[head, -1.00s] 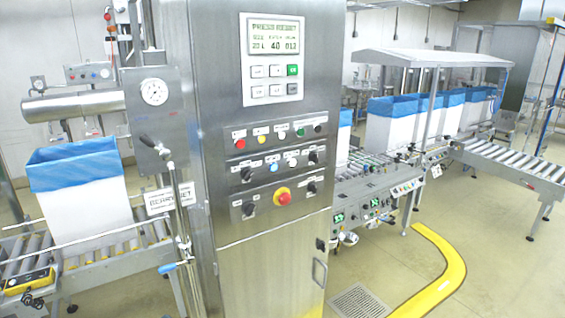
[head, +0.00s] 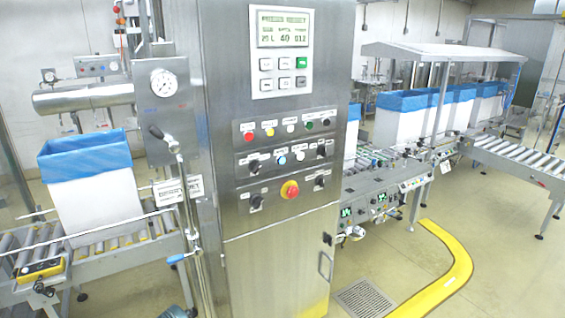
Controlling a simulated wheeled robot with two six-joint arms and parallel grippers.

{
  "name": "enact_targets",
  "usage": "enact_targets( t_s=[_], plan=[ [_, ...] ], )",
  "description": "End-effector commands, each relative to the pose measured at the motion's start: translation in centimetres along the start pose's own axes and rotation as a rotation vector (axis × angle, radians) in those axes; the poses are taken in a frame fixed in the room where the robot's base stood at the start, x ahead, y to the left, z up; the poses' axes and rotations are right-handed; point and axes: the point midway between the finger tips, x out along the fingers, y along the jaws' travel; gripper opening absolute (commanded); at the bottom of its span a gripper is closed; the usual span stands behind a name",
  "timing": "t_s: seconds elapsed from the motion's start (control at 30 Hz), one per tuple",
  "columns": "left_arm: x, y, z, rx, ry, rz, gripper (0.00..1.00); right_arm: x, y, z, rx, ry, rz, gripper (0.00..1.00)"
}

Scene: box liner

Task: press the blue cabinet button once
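The steel control cabinet (head: 275,250) stands upright in the middle of the head view. Nothing covers the blue button. Above that row are red, yellow, white, green and black buttons. Below it is a red emergency stop (head: 290,190) on a yellow ring. Neither of my grippers shows in the head view.
A lined white box (head: 95,205) stands on a roller conveyor at the left. A lever (head: 165,140) and upright pole are left of the cabinet. More lined boxes (head: 400,118) and conveyors are at the right. A yellow floor line (head: 455,270) crosses open floor at right.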

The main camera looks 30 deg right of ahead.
Motion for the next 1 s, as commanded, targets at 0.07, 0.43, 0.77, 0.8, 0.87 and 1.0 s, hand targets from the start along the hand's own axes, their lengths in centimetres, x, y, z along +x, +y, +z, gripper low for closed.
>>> enact_targets(
  t_s=[0.07,0.43,0.77,0.8,0.87,1.0],
  plan=[
    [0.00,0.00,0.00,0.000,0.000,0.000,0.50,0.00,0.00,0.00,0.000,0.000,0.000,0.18],
    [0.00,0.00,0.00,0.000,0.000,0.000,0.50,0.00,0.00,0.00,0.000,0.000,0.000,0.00],
    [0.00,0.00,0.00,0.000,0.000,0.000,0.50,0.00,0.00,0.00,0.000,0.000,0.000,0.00],
    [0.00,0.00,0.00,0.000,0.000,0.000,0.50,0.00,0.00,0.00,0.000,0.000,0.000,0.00],
    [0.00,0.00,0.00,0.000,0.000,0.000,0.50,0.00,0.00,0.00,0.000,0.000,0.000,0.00],
    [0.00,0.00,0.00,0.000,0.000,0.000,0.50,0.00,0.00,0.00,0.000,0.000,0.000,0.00]
  ],
)
